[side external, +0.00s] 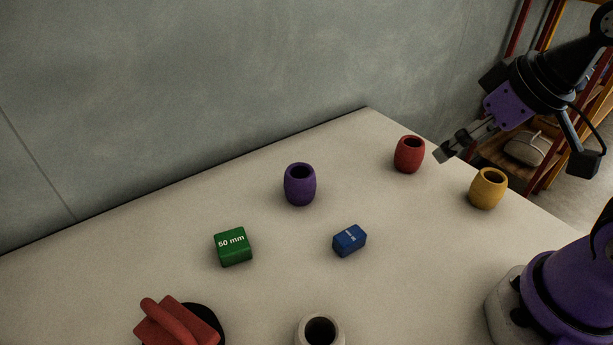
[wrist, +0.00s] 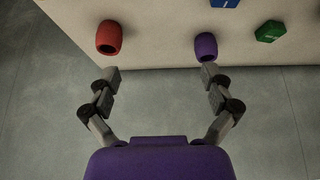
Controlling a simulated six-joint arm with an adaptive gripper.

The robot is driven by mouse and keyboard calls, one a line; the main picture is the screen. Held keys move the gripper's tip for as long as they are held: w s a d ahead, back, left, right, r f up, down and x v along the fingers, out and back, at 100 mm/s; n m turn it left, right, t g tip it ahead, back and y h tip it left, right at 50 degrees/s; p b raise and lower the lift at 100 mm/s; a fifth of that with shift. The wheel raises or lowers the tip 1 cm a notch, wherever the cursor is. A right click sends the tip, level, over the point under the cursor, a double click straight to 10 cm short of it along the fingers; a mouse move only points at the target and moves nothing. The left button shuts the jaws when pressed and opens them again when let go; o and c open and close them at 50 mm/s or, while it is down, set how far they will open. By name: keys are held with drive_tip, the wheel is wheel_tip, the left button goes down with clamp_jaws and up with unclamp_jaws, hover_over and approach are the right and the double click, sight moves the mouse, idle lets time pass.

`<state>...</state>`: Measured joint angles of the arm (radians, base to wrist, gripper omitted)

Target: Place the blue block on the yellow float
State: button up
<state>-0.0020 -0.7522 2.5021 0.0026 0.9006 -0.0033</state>
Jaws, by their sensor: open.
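The blue block (side external: 349,240) lies on the table, right of the green block and in front of the purple float. Part of it shows at the top edge of the wrist view (wrist: 224,3). The yellow float (side external: 488,188) stands upright near the table's right edge, with a dark hole in its top; I do not see it in the wrist view. My gripper (side external: 513,151) is open and empty, above the table's far right side, well away from the blue block. In the wrist view its two fingers (wrist: 160,78) are spread wide with nothing between them.
A red float (side external: 409,155) and a purple float (side external: 300,185) stand toward the back. A green block (side external: 233,247) marked "50 mm" lies at the left. A white float (side external: 320,332) and a red object (side external: 174,325) are at the front. The wall (side external: 200,80) runs behind the table.

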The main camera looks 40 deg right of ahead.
drive_tip(key=shift+w, duration=0.1)
drive_tip(key=g, duration=0.6)
hover_over(350, 235)
wheel_tip(350, 235, down, 6)
drive_tip(key=shift+m, duration=0.3)
wheel_tip(350, 235, down, 4)
drive_tip(key=shift+f, duration=0.25)
wheel_tip(350, 235, down, 6)
drive_tip(key=shift+r, duration=0.15)
drive_tip(key=c, duration=1.3)
drive_tip(key=shift+r, duration=0.1)
drive_tip(key=shift+c, duration=0.2)
